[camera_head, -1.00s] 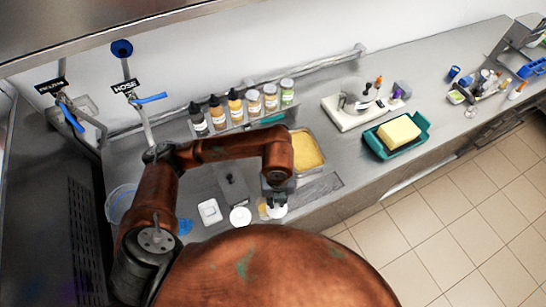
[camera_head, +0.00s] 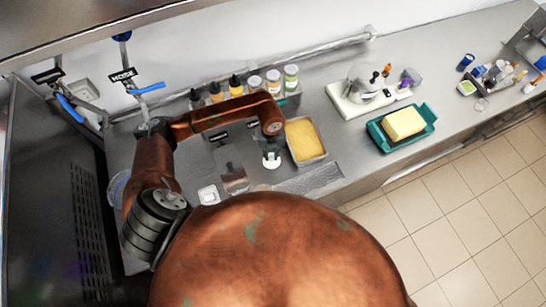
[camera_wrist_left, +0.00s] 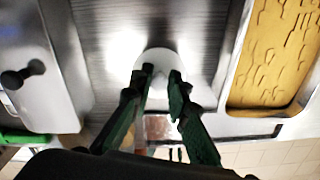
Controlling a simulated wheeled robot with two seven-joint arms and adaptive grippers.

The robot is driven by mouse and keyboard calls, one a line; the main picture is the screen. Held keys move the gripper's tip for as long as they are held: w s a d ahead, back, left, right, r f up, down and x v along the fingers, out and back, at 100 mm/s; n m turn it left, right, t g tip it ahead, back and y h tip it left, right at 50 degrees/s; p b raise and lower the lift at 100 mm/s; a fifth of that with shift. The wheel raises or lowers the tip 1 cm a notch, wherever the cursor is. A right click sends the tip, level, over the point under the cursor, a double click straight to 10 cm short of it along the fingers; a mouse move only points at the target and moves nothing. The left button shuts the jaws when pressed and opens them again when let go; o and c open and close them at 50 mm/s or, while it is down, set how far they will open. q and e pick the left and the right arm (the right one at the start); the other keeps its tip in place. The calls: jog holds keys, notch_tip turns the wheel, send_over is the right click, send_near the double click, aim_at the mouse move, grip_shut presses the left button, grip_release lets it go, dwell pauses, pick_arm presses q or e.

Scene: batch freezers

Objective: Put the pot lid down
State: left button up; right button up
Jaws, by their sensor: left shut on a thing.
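My left gripper (camera_head: 271,152) is low over the steel counter, just left of the tray of yellow food. It is shut on a small white round thing, seemingly the pot lid (camera_head: 271,164). In the left wrist view the fingertips (camera_wrist_left: 161,75) close around the middle of this pale disc (camera_wrist_left: 158,56), which lies flat below them. I cannot tell whether the lid touches the counter. No pot shows clearly. My right gripper is not in view.
The metal tray of yellow food (camera_head: 305,139) stands close to the right. A metal container (camera_head: 231,172) and a white square dish (camera_head: 208,194) are to the left. Bottles and jars (camera_head: 273,80) line the back. A green tray with a yellow block (camera_head: 374,132) is further right.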

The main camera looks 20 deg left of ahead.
aim_at(270, 157)
pick_arm(q)
jog(key=shift+w+a+f, duration=0.2)
jog(key=shift+f, duration=0.2)
jog(key=shift+s+a+f+p, duration=0.1)
jog(key=shift+s+f+p, duration=0.25)
jog(key=shift+f+p, duration=0.1)
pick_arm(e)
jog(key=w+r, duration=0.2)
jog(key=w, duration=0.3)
pick_arm(q)
jog(key=shift+w+a+f+p, duration=0.1)
jog(key=shift+w+f+p, duration=0.1)
jog(key=shift+f, duration=0.4)
jog(key=shift+w+f+p, duration=0.1)
jog(key=shift+f+p, duration=0.05)
jog(key=shift+f, duration=0.4)
jog(key=shift+s, duration=0.2)
jog(key=shift+f, duration=0.15)
jog(key=o, duration=0.7)
jog(key=shift+w, duration=0.1)
jog(key=shift+o, duration=0.4)
jog(key=shift+r, duration=0.45)
notch_tip(270, 157, up, 10)
jog(key=b, duration=0.3)
jog(key=shift+r, duration=0.8)
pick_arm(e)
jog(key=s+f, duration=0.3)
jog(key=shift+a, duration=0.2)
